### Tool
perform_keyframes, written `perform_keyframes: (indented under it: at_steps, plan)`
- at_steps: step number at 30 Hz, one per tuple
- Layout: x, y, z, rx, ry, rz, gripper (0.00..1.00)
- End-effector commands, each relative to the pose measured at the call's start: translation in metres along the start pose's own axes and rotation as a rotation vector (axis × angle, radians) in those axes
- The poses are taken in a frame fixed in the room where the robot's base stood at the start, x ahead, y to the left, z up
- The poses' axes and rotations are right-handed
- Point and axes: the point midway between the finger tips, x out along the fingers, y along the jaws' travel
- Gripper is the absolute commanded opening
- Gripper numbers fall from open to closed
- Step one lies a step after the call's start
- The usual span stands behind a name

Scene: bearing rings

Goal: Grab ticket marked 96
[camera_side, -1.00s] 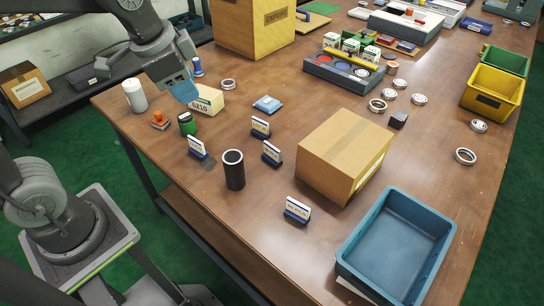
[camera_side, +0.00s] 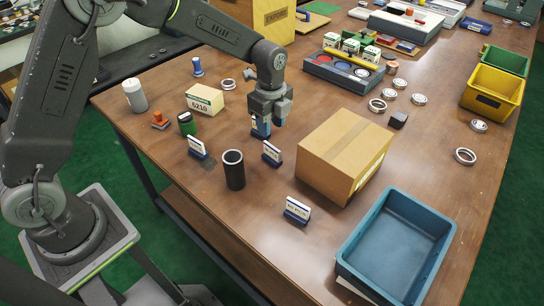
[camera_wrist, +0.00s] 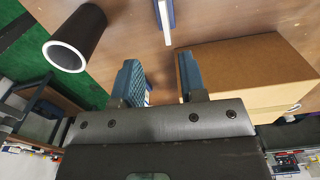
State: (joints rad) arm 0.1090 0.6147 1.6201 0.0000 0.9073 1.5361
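Several small white tickets stand upright in blue holders on the brown table; their print is too small to read, so I cannot tell which is marked 96. One ticket (camera_side: 261,131) is directly under my gripper (camera_side: 268,118), which hides its upper part. Other tickets stand nearer the camera: one at left (camera_side: 197,147), one in the middle (camera_side: 271,154), one in front (camera_side: 297,210). In the wrist view my gripper (camera_wrist: 160,70) is open, with a clear gap between its blue fingers. A ticket (camera_wrist: 165,18) shows beyond them; a blue-and-white sliver shows beside the left finger.
A cardboard box (camera_side: 345,155) stands right of my gripper, close to the right finger in the wrist view. A black cup (camera_side: 233,170) stands front left. A blue bin (camera_side: 398,245) is at front right. A cream 6210 box (camera_side: 205,99) stands left. Metal rings lie at right.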

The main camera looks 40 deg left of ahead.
Motion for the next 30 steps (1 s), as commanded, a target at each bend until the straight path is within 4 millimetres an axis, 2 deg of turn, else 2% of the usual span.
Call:
perform_keyframes:
  at_steps: [3, 7, 14, 24, 30]
  plan:
    - [0.026, 0.001, 0.000, -0.002, 0.000, 0.005, 0.38]
    - [0.045, 0.000, 0.000, -0.002, 0.000, 0.002, 0.38]
    - [0.061, -0.001, 0.001, -0.003, 0.000, 0.001, 0.38]
    - [0.104, -0.008, 0.003, -0.002, 0.001, 0.001, 0.38]
    - [0.108, -0.008, 0.003, -0.002, 0.001, -0.001, 0.38]
